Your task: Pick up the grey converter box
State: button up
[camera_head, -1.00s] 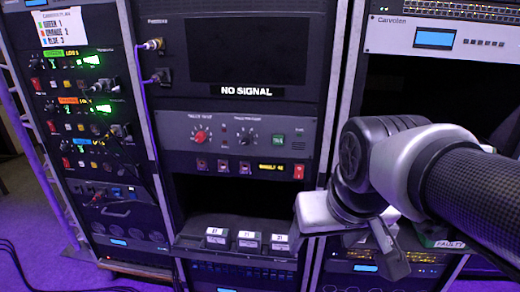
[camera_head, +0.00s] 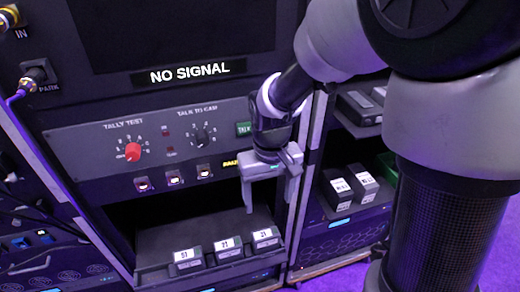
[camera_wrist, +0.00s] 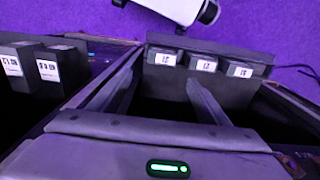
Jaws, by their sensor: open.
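Three dark grey boxes with white number labels stand in a row on a shelf tray in the middle rack: a left box (camera_head: 187,262), a middle box (camera_head: 228,249) and a right box (camera_head: 265,238). They also show in the wrist view, ahead of my fingers, as a left (camera_wrist: 165,58), a middle (camera_wrist: 204,64) and a right box (camera_wrist: 240,70). I cannot tell which is the converter box. My gripper (camera_head: 270,192) is open and empty, pointing down above and in front of the tray's right end. Its two fingers (camera_wrist: 163,72) are spread in the wrist view.
Two dark labelled boxes (camera_head: 350,190) stand on the right rack's shelf, with more boxes (camera_head: 360,105) above. A control panel (camera_head: 160,140) with knobs sits over the tray bay. A rack post (camera_head: 303,190) stands right of the tray. Purple floor (camera_wrist: 270,25) lies beyond.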

aim_at(266, 234)
jog(key=f+b, duration=0.1)
jog(key=f, duration=0.3)
jog(key=f+b, duration=0.1)
jog(key=f, duration=0.3)
jog(key=f+b, duration=0.1)
jog(key=f, duration=0.4)
jog(key=shift+w+a, duration=0.15)
jog(key=shift+w, duration=0.1)
jog(key=shift+s+a+f+b, duration=0.15)
jog(key=shift+f+b, duration=0.15)
jog(key=shift+f, duration=0.6)
jog(key=shift+s+d+f+b, duration=0.1)
jog(key=shift+f+b, duration=0.25)
jog(key=shift+f, duration=0.5)
jog(key=shift+s+a+f+b, duration=0.15)
jog(key=shift+f+b, duration=0.15)
jog(key=shift+f, duration=0.6)
jog(key=shift+d, duration=0.1)
jog(key=c, duration=1)
